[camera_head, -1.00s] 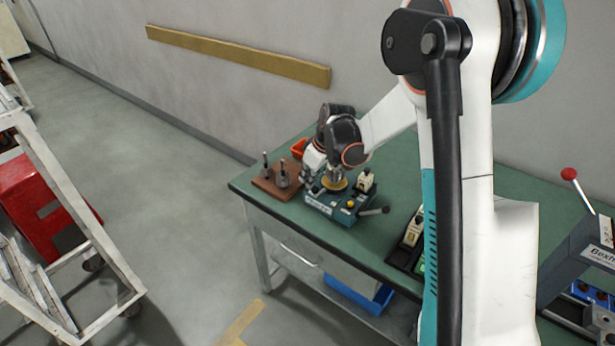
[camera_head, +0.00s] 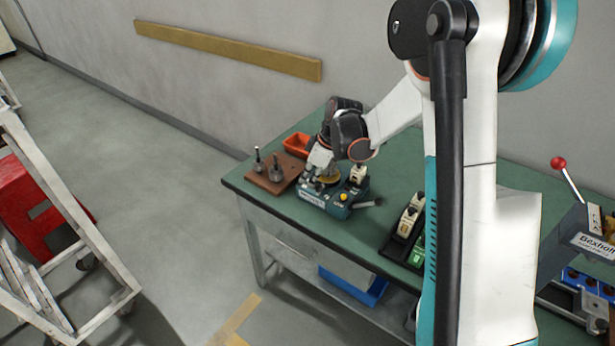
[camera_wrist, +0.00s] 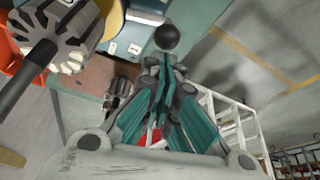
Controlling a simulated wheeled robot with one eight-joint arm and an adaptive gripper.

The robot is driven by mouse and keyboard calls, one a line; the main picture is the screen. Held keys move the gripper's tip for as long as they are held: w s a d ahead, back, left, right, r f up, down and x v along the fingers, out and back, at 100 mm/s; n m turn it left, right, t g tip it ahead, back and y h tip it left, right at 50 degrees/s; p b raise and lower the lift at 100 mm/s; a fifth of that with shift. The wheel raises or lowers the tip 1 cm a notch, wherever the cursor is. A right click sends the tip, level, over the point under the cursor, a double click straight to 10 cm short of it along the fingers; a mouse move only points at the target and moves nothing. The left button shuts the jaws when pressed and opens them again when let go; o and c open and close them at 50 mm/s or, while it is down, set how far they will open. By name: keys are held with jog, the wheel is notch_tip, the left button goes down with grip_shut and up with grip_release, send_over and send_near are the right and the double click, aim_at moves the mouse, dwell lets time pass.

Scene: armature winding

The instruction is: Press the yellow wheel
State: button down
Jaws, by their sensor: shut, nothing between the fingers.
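The yellow wheel (camera_head: 328,180) lies flat on the teal winding machine (camera_head: 312,198) near the table's left end. In the wrist view part of the yellow wheel (camera_wrist: 112,20) shows at the top, partly hidden by a large grey armature (camera_wrist: 62,38). My gripper (camera_head: 312,176) is low over the left part of the machine, close beside the wheel; contact cannot be told. In the wrist view my gripper (camera_wrist: 165,62) has its fingers together with nothing between them. A black ball (camera_wrist: 168,38) shows just beyond the fingertips.
A brown block (camera_head: 268,180) with two upright armatures stands left of the machine, and an orange tray (camera_head: 297,143) behind it. A black tray (camera_head: 402,238) lies farther right on the green table (camera_head: 300,232).

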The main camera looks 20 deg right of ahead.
dwell(0.7)
jog(key=w+a, duration=0.2)
jog(key=a, duration=0.2)
jog(key=p+v, duration=0.3)
jog(key=v, duration=0.8)
jog(key=shift+w+d+p, duration=0.3)
jog(key=shift+d, duration=0.05)
